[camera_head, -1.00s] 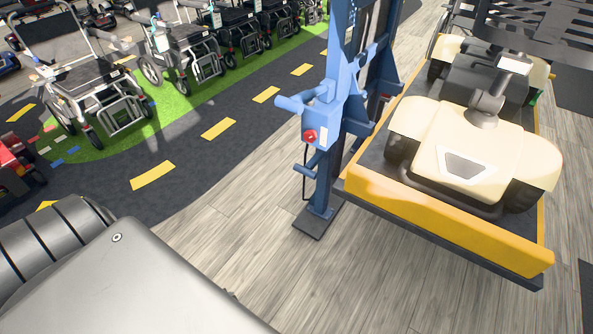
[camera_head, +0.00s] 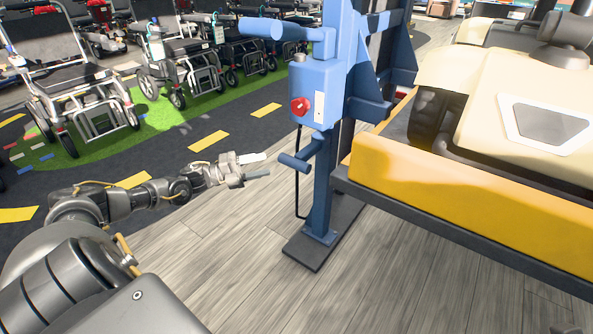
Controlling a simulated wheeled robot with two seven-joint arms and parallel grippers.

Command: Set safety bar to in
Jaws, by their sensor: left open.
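A blue lift post (camera_head: 323,180) stands on a dark foot plate. A thick blue horizontal bar (camera_head: 275,28) sticks out leftward near its top, and a shorter blue peg (camera_head: 294,161) sticks out lower down. I cannot tell for sure which is the safety bar. A blue control box (camera_head: 312,88) with a red knob (camera_head: 300,106) sits between them. My left gripper (camera_head: 266,165) is open and empty, its fingers pointing right toward the short peg, just left of it in the picture. Whether they touch is not clear, but a gap shows. My right gripper is not in view.
A yellow-edged lift platform (camera_head: 440,190) carries a cream scooter (camera_head: 530,100) right of the post. A black cable hangs beside the post. Wheelchairs (camera_head: 75,90) and scooters stand in rows behind on green flooring. The wooden floor (camera_head: 220,240) in front is clear.

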